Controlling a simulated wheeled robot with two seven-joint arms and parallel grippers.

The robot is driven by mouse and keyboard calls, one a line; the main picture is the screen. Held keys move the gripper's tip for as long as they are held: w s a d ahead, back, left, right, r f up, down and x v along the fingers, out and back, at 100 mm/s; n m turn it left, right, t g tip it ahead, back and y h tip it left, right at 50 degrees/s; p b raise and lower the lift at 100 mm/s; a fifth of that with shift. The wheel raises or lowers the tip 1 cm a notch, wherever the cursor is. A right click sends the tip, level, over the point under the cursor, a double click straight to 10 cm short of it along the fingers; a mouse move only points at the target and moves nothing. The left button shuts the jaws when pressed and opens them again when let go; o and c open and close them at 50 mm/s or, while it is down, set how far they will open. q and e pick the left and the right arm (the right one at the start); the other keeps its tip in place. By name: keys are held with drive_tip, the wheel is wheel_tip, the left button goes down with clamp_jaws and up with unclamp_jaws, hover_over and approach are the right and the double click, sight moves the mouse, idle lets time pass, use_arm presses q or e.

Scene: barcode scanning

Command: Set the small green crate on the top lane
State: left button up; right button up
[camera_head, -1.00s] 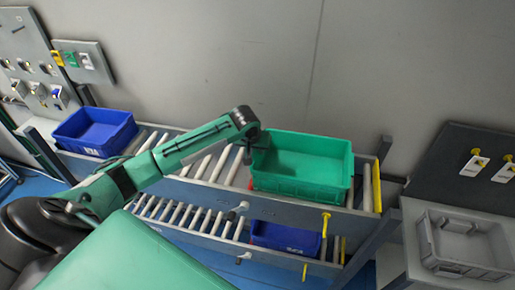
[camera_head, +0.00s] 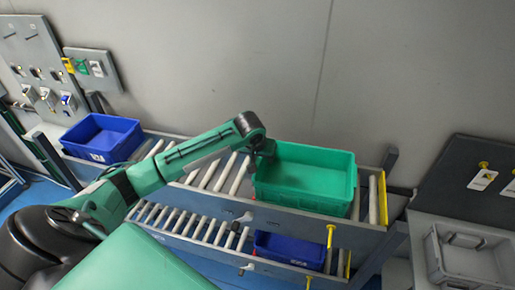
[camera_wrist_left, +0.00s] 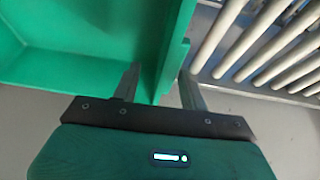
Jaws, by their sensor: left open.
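The small green crate (camera_head: 305,178) sits upright on the top lane (camera_head: 215,178) of the roller rack, near its right end. My left gripper (camera_head: 262,155) is at the crate's left wall. In the left wrist view, the open fingers (camera_wrist_left: 160,88) stand on either side of the crate's wall (camera_wrist_left: 172,60), one inside and one outside, with gaps showing. The crate's floor appears to rest on the rollers; its underside is hidden. My right gripper is not in view.
A blue crate (camera_head: 102,137) stands at the top lane's left end. Another blue crate (camera_head: 288,248) is on the lower lane. A grey tray (camera_head: 468,257) lies at the right. Rollers between the top lane's crates are bare.

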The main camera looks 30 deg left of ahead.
use_arm(q)
drive_tip(key=b+v, duration=0.3)
drive_tip(key=v, duration=0.9)
